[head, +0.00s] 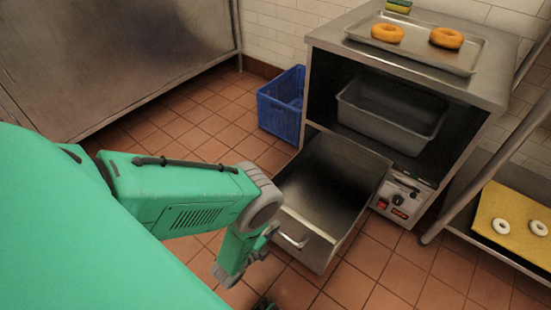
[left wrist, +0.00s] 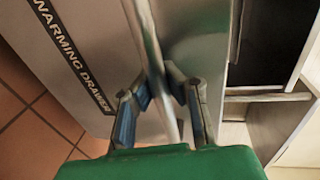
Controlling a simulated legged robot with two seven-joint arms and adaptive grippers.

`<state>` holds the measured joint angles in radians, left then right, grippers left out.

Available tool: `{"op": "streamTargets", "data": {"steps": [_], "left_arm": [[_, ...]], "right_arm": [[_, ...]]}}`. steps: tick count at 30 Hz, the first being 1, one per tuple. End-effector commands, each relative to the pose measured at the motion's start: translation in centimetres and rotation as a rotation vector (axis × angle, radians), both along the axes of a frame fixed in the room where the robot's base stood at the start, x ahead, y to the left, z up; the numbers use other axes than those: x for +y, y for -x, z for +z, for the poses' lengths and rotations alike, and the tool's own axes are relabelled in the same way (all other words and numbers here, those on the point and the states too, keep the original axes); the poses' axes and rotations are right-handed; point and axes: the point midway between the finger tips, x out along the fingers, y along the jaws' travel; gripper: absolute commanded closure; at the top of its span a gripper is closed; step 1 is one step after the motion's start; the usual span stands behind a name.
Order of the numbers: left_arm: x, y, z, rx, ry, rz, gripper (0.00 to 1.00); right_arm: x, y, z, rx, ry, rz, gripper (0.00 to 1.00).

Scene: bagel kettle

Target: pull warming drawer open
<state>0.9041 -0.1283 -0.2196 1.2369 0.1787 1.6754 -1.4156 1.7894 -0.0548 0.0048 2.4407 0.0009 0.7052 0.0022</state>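The warming drawer (head: 325,190) is pulled well out of the steel cabinet, and its empty inside shows in the head view. Its bar handle (head: 293,240) is on the front panel, facing me. My left gripper (head: 268,234) is at the left end of this handle, partly hidden by my arm. In the left wrist view, the handle (left wrist: 152,45) runs between the fingers of my left gripper (left wrist: 160,82), whose tips close on it from both sides. The drawer front (left wrist: 85,50) there bears the label "WARMING DRAWER". My right gripper is not seen.
The cabinet top holds a tray (head: 470,62) with two bagels; a deep pan (head: 390,120) sits on the shelf below. A control box (head: 402,197) is right of the drawer. A blue crate (head: 282,105) stands behind left. Tiled floor is clear in front.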

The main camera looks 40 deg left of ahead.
Motion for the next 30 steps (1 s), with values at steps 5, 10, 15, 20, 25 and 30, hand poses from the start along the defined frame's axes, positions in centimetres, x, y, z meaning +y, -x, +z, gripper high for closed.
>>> {"op": "streamTargets", "data": {"steps": [5,10,15,20,25,30], "left_arm": [[0.2,0.0,0.0,-0.001,-0.003,0.003,0.88],[0.1,0.0,0.0,-0.002,-0.001,0.002,0.66],[0.1,0.0,0.0,-0.002,-0.001,0.001,0.66],[0.1,0.8,0.1,0.001,-0.001,0.001,0.66],[0.2,3.8,0.6,0.004,0.000,0.000,0.66],[0.4,7.5,1.3,0.004,0.000,0.001,0.66]], "right_arm": [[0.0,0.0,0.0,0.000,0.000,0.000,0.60],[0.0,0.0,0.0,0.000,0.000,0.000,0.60],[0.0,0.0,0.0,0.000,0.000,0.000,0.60],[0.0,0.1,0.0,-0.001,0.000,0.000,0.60],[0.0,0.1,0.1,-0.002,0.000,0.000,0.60],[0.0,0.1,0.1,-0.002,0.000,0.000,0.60]]}}
